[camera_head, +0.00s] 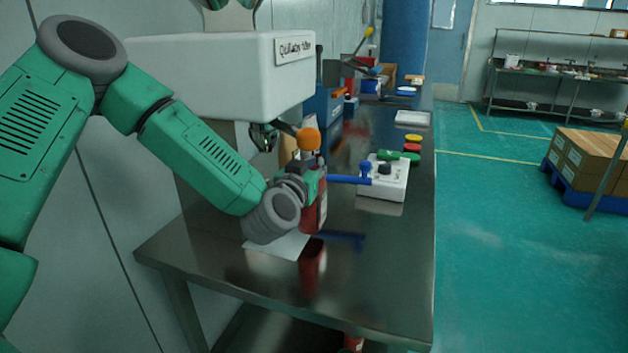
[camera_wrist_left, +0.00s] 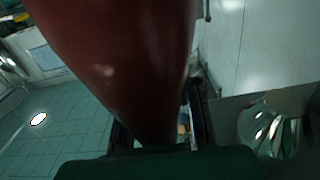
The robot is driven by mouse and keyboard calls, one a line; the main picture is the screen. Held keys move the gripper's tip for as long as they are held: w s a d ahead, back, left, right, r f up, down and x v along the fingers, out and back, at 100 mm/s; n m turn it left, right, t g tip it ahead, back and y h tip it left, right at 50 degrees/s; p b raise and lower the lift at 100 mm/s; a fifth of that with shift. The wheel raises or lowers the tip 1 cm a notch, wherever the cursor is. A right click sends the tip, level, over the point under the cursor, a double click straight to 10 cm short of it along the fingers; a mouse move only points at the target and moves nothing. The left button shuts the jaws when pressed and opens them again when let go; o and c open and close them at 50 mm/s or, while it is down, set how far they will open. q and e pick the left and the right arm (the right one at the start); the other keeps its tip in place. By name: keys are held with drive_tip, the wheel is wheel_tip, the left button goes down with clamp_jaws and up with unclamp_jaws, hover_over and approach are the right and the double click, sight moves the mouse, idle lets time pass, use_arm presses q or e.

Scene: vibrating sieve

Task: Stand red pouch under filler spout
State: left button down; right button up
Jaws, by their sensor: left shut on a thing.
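The red pouch (camera_head: 313,214) hangs upright in my left gripper (camera_head: 318,182), to the right of the wrist, over the near part of the steel table. My left gripper is shut on it; the fingers are partly hidden by the wrist. In the left wrist view the pouch (camera_wrist_left: 120,50) fills the upper middle, close to the camera. The white filler (camera_head: 220,80) stands behind and left, with a dark spout part (camera_head: 264,135) under its front. A white sheet (camera_head: 275,246) lies on the table just left of the pouch. I cannot tell whether the pouch's base touches the table.
A white control box (camera_head: 385,178) with a blue lever stands right of the pouch. An orange ball (camera_head: 308,139) shows just above the gripper. Green, red and yellow round items (camera_head: 412,148) lie behind the box. The table's front right (camera_head: 385,285) is clear.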

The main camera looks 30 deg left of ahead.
use_arm(q)
drive_tip(key=f, duration=0.3)
drive_tip(key=shift+a+f+b, duration=0.3)
drive_tip(key=shift+a, duration=0.1)
drive_tip(key=c, duration=1.7)
unclamp_jaws()
drive_tip(key=shift+d, duration=0.2)
drive_tip(key=shift+d, duration=0.1)
drive_tip(key=v, duration=1.2)
drive_tip(key=shift+r, duration=0.1)
drive_tip(key=shift+s, duration=0.1)
